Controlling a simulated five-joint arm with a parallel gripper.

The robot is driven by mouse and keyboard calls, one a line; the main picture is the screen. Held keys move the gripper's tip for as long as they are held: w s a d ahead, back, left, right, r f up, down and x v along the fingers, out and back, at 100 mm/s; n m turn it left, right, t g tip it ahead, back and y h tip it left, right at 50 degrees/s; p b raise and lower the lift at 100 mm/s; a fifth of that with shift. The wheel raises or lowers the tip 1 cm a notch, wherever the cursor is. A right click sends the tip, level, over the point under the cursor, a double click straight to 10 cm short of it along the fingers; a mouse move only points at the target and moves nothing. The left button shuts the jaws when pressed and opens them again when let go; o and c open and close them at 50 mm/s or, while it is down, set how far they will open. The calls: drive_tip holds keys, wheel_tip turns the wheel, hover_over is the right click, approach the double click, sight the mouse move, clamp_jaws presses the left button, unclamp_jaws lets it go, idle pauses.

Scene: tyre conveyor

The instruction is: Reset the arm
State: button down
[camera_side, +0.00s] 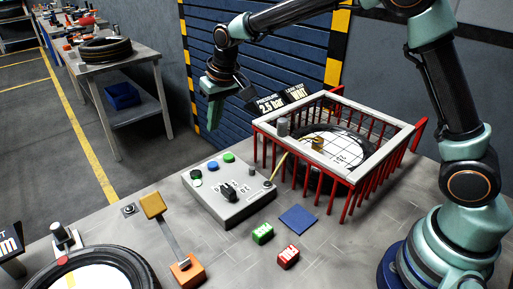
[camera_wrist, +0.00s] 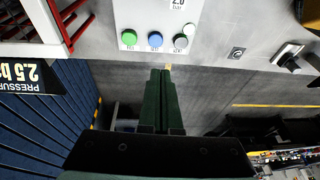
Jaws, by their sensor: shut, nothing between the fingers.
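My gripper (camera_side: 210,112) hangs from my arm at the upper middle of the side view, pointing down. It is in the air beyond the far edge of the table, behind the control box (camera_side: 228,192). In the wrist view my gripper (camera_wrist: 161,72) shows two dark green fingers lying side by side, shut, with nothing between them. The fingertips appear just short of the row of buttons (camera_wrist: 155,39) on the box in that view. My gripper touches nothing that I can see.
A red-barred cage (camera_side: 335,150) encloses a wheel on the table, right of the control box. A lever (camera_side: 172,235), a blue pad (camera_side: 298,219), a green block (camera_side: 262,233), a red block (camera_side: 288,256) and a tyre (camera_side: 85,270) are nearer. The air around my gripper looks free.

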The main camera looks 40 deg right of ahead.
drive_tip(key=shift+r, duration=0.1)
drive_tip(key=s+d+r+t, duration=0.1)
drive_tip(key=s+d+r, duration=0.65)
drive_tip(key=s, duration=0.35)
drive_tip(key=s+d, duration=0.2)
drive_tip(key=s, duration=0.4)
drive_tip(key=s+d+t, duration=0.1)
drive_tip(key=s+d, duration=0.1)
drive_tip(key=s, duration=0.4)
drive_tip(key=shift+s+d+f+h, duration=0.2)
drive_tip(key=shift+s+d+h, duration=0.05)
drive_tip(key=shift+h, duration=0.15)
